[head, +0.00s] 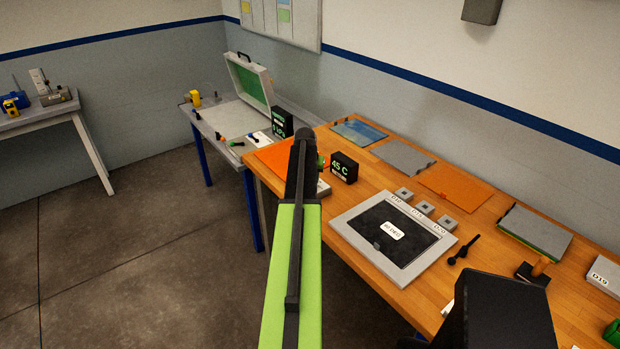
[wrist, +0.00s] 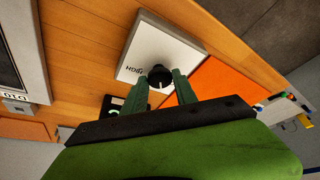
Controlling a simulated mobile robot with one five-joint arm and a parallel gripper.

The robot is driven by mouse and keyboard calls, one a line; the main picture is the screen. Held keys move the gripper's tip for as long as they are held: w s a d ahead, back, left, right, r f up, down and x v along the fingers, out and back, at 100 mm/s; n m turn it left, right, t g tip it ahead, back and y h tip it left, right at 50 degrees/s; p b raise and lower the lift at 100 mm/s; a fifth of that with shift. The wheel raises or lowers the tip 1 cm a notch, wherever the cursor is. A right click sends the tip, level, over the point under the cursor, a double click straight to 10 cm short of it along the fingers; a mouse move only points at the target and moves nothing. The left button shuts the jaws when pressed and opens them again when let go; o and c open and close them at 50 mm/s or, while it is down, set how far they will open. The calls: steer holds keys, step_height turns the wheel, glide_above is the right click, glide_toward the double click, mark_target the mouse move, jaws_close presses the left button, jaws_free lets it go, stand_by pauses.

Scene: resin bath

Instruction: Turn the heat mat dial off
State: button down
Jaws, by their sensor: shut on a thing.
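The dial is a round black knob (wrist: 160,76) with a pale mark, on a pale control box (wrist: 160,48) lettered "HIGH" in the wrist view. My gripper (wrist: 159,80) has its two green fingers on either side of the knob and is shut on it. The heat mat (wrist: 215,82) is an orange sheet beside the box; its edge shows in the head view (head: 272,155). In the head view my arm covers most of the control box (head: 323,188) and hides the knob. The dial's other markings cannot be read.
A black display (head: 344,168) reading "45 C" stands just right of my arm. A framed dark panel (head: 352,222), small grey blocks (head: 423,212) and an orange sheet (head: 455,187) lie further along the wooden bench. A grey table with an open case (head: 250,82) stands behind.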

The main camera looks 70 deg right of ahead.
steer(key=n+t, duration=0.1)
steer(key=n, duration=0.3)
steer(key=shift+s+d+n+t+y, duration=0.1)
steer(key=shift+n+t+y, duration=0.3)
stand_by(0.4)
steer(key=c, duration=1)
jaws_free()
steer(key=p+v, duration=1.6)
steer(key=v, duration=0.1)
steer(key=shift+r, duration=0.2)
steer(key=shift+s, duration=0.1)
